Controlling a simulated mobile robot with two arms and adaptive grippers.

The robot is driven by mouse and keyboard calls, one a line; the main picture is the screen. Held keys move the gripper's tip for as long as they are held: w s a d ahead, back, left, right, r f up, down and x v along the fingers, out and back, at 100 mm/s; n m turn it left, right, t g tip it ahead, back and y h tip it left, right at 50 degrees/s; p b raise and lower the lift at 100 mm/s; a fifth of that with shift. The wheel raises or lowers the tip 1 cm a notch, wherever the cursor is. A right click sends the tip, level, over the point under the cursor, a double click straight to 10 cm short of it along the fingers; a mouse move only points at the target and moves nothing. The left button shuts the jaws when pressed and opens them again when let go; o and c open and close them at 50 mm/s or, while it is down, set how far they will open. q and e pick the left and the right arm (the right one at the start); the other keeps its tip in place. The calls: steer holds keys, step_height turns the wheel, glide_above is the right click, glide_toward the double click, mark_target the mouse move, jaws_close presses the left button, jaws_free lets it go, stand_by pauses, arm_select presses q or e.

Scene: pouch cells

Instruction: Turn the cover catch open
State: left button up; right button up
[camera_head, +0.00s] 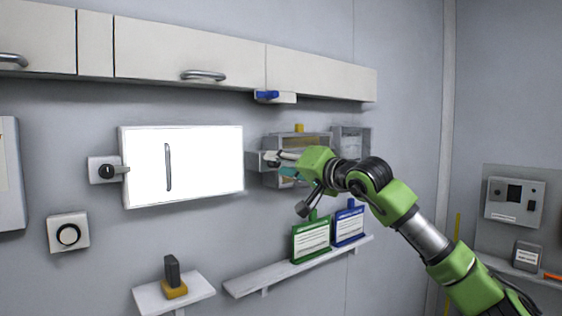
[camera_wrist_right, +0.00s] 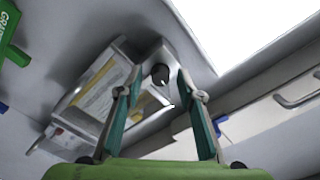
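The cover catch is a dark round knob on a grey block, beside a clear-fronted box (camera_head: 298,141). In the wrist view the knob (camera_wrist_right: 160,75) lies between my right gripper's fingertips (camera_wrist_right: 158,84). In the head view the block (camera_head: 255,161) sits at the box's left, and my right gripper (camera_head: 284,164) partly hides the knob. My right gripper is open, with its teal fingers apart on either side of the knob. I cannot tell whether they touch it. The box (camera_wrist_right: 92,92) shows something yellow inside. My left gripper is not in view.
A bright white panel (camera_head: 215,165) with its own side catch (camera_head: 104,170) is to the left. Cabinets (camera_head: 190,52) run above. A shelf (camera_head: 262,282) below carries a green sign (camera_head: 311,239) and a blue sign (camera_head: 348,225). A small shelf (camera_head: 150,299) holds a dark-handled block (camera_head: 173,277).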

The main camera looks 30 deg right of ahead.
jaws_close()
steer(key=shift+m, duration=0.3)
steer(key=shift+m+b, duration=0.6)
steer(key=shift+m, duration=0.4)
steer(key=m+b, duration=0.1)
steer(key=m, duration=0.2)
steer(key=shift+a, duration=0.1)
steer(key=m+b, duration=0.1)
steer(key=m, duration=0.5)
steer(key=shift+m+b, duration=0.35)
steer(key=shift+m, duration=0.05)
steer(key=m+b, duration=0.1)
steer(key=m, duration=0.4)
steer(key=shift+m, duration=0.3)
